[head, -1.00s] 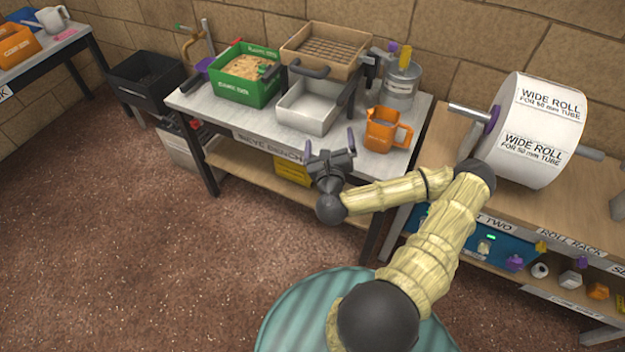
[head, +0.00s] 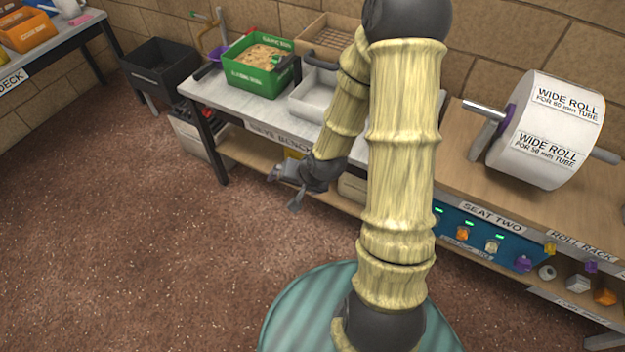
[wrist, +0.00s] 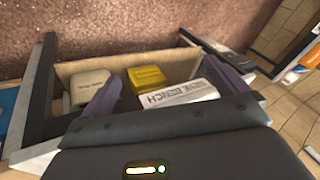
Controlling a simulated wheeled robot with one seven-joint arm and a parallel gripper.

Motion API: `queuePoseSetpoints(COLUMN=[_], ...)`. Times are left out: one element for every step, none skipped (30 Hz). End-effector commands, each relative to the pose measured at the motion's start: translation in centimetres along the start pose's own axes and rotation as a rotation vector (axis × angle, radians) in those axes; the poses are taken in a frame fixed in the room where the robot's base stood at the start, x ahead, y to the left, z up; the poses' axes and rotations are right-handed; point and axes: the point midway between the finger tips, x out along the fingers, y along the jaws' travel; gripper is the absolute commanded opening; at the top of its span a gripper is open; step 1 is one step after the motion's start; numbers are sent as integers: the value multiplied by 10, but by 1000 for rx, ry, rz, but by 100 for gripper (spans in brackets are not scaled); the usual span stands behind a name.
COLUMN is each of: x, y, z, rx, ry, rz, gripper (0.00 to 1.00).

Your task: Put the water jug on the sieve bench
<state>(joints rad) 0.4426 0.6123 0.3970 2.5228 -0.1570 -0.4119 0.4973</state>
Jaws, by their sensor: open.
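The sieve bench (head: 215,92) stands at the back, its top partly hidden behind my arm. My gripper (head: 287,187) is open and empty, low in front of the bench near the lower shelf. In the wrist view my gripper's fingers (wrist: 163,90) are spread, with the bench's label (wrist: 180,92) between them. A white jug (head: 68,8) stands on the left table, cut by the top edge; I cannot tell whether it is the water jug. The orange jug seen earlier on the bench's right end is hidden behind my arm.
A green bin of tan material (head: 258,66) and a white tray (head: 308,98) stand on the bench. A yellow box (wrist: 147,77) and a pale box (wrist: 90,90) lie on the lower shelf. A wide roll (head: 550,125) stands at right. Left floor is clear.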

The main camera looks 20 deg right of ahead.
Motion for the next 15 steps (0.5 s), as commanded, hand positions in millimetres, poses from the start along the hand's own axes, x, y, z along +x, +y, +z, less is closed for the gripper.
queuePoseSetpoints(x=[-13,-20,-30,-37,-45,-56,-64,-73,-85,-94,-102,-114,-122,-130,-139], y=[-1,0,1,1,1,1,1,1,0,-1,-2,-3,-3,-4,-5], z=[-1,0,1,1,2,3,4,6,8,9,11,15,17,20,24], rx=[-67,-103,-150,-183,-214,-254,-284,-310,-344,-369,-393,-421,-440,-459,-479], ry=[-4,-13,-24,-33,-41,-53,-62,-70,-83,-92,-102,-117,-127,-138,-153], rz=[40,66,98,121,142,168,186,202,222,235,245,257,264,269,273], gripper=[99,99,99,99,99,99,99,99,99,99,99,99,99,99,99])
